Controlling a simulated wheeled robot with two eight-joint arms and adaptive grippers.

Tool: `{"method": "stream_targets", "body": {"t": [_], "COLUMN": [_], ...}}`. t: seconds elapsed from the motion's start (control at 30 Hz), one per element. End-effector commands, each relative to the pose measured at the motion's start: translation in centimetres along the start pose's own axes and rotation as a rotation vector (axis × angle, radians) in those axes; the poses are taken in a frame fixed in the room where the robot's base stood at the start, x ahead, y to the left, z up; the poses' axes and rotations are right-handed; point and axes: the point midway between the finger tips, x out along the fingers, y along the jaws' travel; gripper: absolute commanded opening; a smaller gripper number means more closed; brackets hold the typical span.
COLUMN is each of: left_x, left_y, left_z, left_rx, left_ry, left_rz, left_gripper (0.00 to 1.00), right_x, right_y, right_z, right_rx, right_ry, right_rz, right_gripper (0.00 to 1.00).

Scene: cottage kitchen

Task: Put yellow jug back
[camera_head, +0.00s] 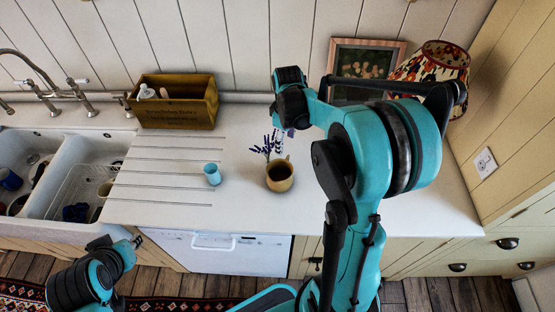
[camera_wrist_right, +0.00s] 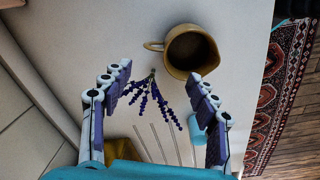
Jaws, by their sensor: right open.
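The yellow jug (camera_head: 280,178) stands upright on the white counter, right of the light blue cup (camera_head: 212,174). In the right wrist view the jug (camera_wrist_right: 194,52) shows from above, its handle pointing left and its dark mouth open. My right gripper (camera_head: 285,137) is above the counter just behind the jug, partly hidden by its arm. In the wrist view its fingers (camera_wrist_right: 160,86) are wide apart, with lavender sprigs (camera_wrist_right: 155,94) visible between them and the jug beyond the tips. It holds nothing. My left gripper (camera_head: 137,241) is low by the counter's front edge, its fingers unclear.
A wooden box (camera_head: 175,112) with bottles stands at the back wall, beside the double sink (camera_head: 75,165). A framed picture (camera_head: 365,62) and a patterned lampshade (camera_head: 435,65) are at the back right. The counter right of the jug looks partly clear, though my arm covers some of it.

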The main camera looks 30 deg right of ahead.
Motion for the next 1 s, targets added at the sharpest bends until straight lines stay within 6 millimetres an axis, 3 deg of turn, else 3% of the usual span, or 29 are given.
{"method": "stream_targets", "body": {"t": [0.3,0.5,0.7,1.0], "left_x": [0.0,0.0,0.0,0.0], "left_y": [0.0,0.0,0.0,0.0], "left_z": [0.0,0.0,0.0,0.0], "left_rx": [0.000,0.000,0.000,0.000], "left_ry": [0.000,0.000,0.000,0.000], "left_rz": [0.000,0.000,0.000,0.000], "left_gripper": [0.27,0.27,0.27,0.27], "right_x": [-7.1,-8.5,-8.4,-8.3], "right_y": [-9.8,-15.6,-18.6,-19.2], "right_z": [0.9,2.6,3.7,3.9], "right_rx": [0.258,0.431,0.542,0.574], "right_ry": [0.223,0.408,0.530,0.562], "right_rz": [0.136,0.160,0.144,0.136], "right_gripper": [0.60,0.60,0.60,0.60]}}
